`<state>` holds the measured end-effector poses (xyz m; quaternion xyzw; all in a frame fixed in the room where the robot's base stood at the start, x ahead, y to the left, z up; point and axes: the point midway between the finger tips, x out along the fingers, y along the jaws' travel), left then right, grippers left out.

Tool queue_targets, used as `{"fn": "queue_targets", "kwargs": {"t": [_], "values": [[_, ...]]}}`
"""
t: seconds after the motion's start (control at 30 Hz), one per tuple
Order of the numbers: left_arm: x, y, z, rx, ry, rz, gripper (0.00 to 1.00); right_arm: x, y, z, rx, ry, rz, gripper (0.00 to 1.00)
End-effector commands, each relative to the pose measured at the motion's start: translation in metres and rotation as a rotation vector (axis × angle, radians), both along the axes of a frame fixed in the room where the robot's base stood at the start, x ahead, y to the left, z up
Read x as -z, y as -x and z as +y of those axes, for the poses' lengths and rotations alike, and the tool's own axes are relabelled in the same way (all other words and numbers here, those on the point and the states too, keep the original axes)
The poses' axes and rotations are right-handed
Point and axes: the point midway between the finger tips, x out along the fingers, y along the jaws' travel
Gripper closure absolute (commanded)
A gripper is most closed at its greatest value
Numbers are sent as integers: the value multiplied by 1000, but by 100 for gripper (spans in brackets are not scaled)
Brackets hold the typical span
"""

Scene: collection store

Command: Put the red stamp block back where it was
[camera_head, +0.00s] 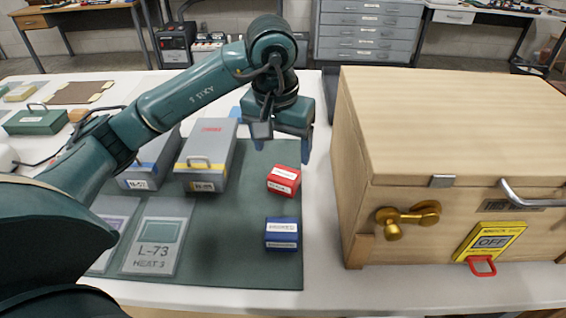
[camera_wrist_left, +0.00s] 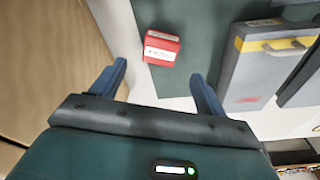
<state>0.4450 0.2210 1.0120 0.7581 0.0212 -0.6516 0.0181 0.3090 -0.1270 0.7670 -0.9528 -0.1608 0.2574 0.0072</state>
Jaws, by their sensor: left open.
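The red stamp block (camera_head: 284,181), with a white label, sits on the dark green mat (camera_head: 240,262) near the mat's right edge. My left gripper (camera_head: 281,152) is open and empty, above and behind the block in the head view. In the left wrist view, the red block (camera_wrist_left: 161,48) lies beyond and between the open blue fingertips (camera_wrist_left: 158,76), apart from them. A blue stamp block (camera_head: 281,233) with a white label sits on the mat in front of the red one. My right gripper is not in view.
A large wooden crate (camera_head: 460,120) with a brass latch (camera_head: 408,217) stands to the right. Grey boxes (camera_head: 208,155) with coloured bands stand on the mat to the left. A flat L-73 panel (camera_head: 158,238) lies at front left. White table shows between mat and crate.

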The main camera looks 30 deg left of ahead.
Motion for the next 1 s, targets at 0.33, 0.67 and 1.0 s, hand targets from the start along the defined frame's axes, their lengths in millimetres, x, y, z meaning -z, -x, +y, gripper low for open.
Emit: {"fn": "queue_targets", "kwargs": {"t": [0.33, 0.67, 1.0], "values": [[-31, 5, 0, -2, -1, 0, 26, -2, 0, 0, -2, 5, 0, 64], [-31, 5, 0, -1, -1, 1, 26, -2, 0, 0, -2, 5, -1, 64], [-64, 5, 0, -1, 0, 0, 26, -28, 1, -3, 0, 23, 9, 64]]}}
